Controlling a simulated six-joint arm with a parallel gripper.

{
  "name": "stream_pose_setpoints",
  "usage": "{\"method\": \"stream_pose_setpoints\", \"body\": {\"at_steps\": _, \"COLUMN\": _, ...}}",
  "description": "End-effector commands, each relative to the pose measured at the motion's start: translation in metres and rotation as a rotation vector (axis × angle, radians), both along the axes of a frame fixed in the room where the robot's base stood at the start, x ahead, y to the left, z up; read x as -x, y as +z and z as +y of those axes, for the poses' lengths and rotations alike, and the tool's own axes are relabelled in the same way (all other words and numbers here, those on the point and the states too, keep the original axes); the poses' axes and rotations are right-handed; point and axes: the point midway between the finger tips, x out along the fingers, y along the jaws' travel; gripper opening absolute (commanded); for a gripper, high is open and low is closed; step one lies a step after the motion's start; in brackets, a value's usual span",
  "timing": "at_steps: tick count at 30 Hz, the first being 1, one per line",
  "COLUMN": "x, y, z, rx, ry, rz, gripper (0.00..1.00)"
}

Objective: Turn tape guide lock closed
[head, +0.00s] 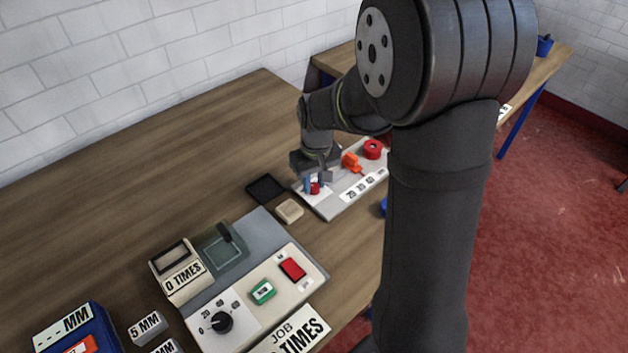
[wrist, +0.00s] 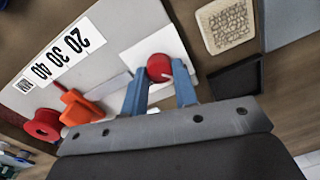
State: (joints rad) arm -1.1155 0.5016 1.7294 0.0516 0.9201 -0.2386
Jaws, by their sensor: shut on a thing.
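The tape guide is a pale grey plate (head: 330,206) with a printed 20 30 40 scale (wrist: 60,60), near the table's right edge. A round red knob (wrist: 158,67), which looks like the lock, sits on a white square (wrist: 178,49) at one end of the plate. My gripper (head: 312,184) is down over this knob, its blue fingers shut on the knob's two sides; they also show in the wrist view (wrist: 160,70). The fingers hide part of the knob, and its lock position cannot be told. An orange piece (head: 351,161) stands along the plate.
A red ring-shaped part (head: 372,149) is at the plate's far end. A black tray (head: 266,189) and a beige pad (head: 289,210) lie close beside the plate. A control box (head: 247,302) stands nearer. The table's left side (head: 140,190) is clear.

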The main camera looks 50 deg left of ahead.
Motion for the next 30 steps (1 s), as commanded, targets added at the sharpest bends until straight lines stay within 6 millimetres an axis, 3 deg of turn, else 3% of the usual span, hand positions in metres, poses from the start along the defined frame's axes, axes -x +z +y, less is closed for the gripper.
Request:
{"method": "stream_pose_setpoints", "body": {"at_steps": 8, "x": -0.0002, "y": 0.0007, "z": -0.0001, "rx": -0.001, "ry": -0.183, "rz": 0.001, "gripper": 0.04}}
{"method": "stream_pose_setpoints", "body": {"at_steps": 30, "x": -0.0009, "y": 0.0010, "z": -0.0017, "rx": -0.002, "ry": -0.884, "rz": 0.000, "gripper": 0.04}}
